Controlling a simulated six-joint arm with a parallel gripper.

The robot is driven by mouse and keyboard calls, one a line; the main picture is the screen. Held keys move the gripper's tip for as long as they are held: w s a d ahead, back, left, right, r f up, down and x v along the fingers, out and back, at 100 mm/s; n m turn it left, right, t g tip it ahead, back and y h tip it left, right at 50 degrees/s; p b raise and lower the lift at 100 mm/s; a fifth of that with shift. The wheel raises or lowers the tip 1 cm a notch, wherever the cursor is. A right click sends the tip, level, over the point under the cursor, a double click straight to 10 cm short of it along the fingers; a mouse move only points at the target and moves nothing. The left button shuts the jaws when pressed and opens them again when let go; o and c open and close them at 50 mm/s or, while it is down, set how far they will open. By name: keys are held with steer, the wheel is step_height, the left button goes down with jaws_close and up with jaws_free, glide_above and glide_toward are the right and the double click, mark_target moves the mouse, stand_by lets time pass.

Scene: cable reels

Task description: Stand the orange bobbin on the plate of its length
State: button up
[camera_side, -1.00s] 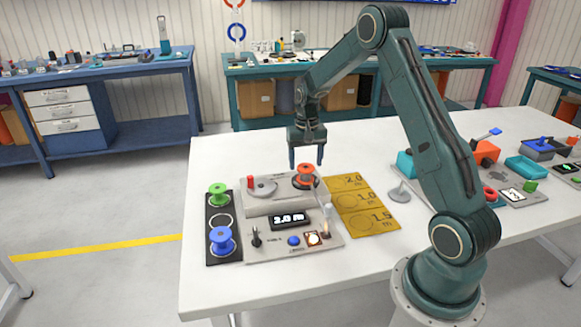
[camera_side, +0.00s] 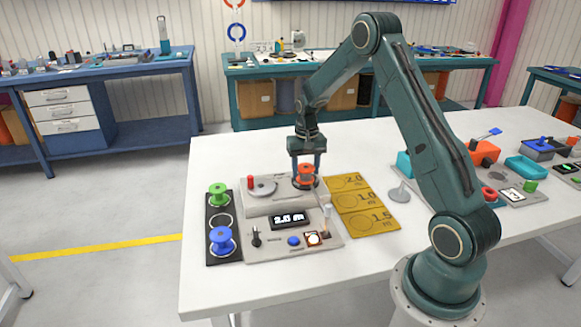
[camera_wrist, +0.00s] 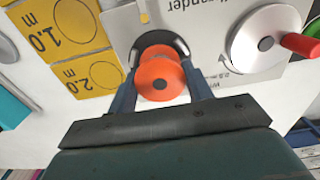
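The orange bobbin (camera_side: 305,173) stands on the right spindle spot of the grey winding machine (camera_side: 262,208); it also shows in the wrist view (camera_wrist: 160,78). My gripper (camera_side: 306,178) is lowered over it, with one finger on each side. In the wrist view the fingers (camera_wrist: 158,92) flank the bobbin; whether they touch it I cannot tell. The machine's display (camera_side: 290,220) reads 2.0 m. Three yellow plates lie right of the machine: 2.0 (camera_side: 348,182) at the back, 1.0 (camera_side: 358,200) in the middle, 1.5 (camera_side: 372,221) in front. All three are empty.
A black rack (camera_side: 222,222) at the left holds a green bobbin (camera_side: 217,194) and a blue bobbin (camera_side: 222,240), with an empty ring between. The machine has a crank disc with a red handle (camera_side: 250,183). A grey stand (camera_side: 399,193) is right of the plates.

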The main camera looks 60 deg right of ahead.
steer(key=shift+r, duration=3.75)
steer(key=shift+d, duration=0.1)
steer(key=s+d+f, duration=0.6)
steer(key=d+f, duration=0.1)
steer(key=d, duration=0.2)
steer(key=shift+s+d, duration=0.3)
steer(key=shift+f, duration=2.2)
steer(key=shift+f, duration=0.35)
steer(key=o, duration=1)
steer(key=shift+o, duration=0.2)
